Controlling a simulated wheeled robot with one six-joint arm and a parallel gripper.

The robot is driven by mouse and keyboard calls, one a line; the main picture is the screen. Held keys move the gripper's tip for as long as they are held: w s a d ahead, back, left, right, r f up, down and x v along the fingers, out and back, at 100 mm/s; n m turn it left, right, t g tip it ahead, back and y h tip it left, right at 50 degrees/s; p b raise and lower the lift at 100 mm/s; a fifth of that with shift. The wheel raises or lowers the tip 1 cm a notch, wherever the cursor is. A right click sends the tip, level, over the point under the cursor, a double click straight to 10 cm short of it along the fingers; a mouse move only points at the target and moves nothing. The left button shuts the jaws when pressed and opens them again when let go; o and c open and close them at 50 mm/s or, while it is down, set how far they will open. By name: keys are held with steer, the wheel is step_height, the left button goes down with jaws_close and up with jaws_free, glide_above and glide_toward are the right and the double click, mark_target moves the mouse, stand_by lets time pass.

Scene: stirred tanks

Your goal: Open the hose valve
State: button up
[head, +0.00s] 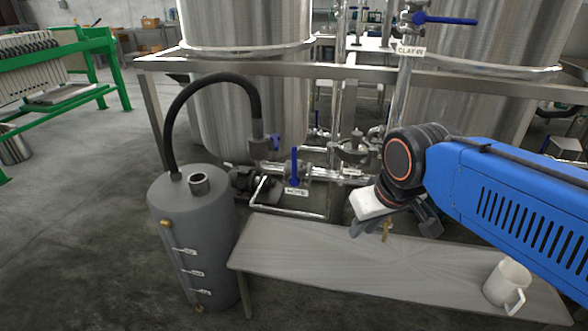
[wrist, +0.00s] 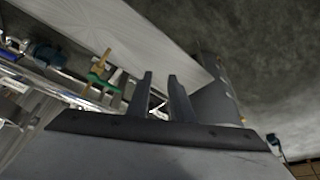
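The black hose (head: 212,82) arches from the grey cylindrical vessel (head: 192,250) to a pipe fitting by the left steel tank. A small blue lever (head: 276,142) sits beside that hose end. A larger blue lever (head: 294,168) stands upright just right of it, above a label I cannot read. My gripper (head: 360,229) is right of both levers, apart from them, above the grey bench. In the wrist view my gripper (wrist: 162,78) shows two fingers with a gap and nothing between them. The wrist view does not clearly show the hose.
The bench (head: 320,262) carries a white mug (head: 507,283) at its right end. A brass piece (head: 387,229) shows beside my gripper. A green lever (wrist: 104,78) appears in the wrist view. Steel frame rails and pipes crowd behind. A blue lever (head: 445,19) is up high.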

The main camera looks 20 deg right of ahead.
steer(key=w+a+r+n+g, duration=0.2)
steer(key=w+r, duration=0.8)
steer(key=w, duration=0.5)
step_height(320, 180, up, 3)
steer(key=n+g, duration=0.2)
steer(key=n, duration=0.1)
glide_above(294, 180)
steer(key=shift+w+d+r, duration=0.15)
steer(key=shift+w+r, duration=0.05)
steer(key=shift+w, duration=0.2)
step_height(294, 180, down, 17)
steer(key=shift+f, duration=0.15)
jaws_close()
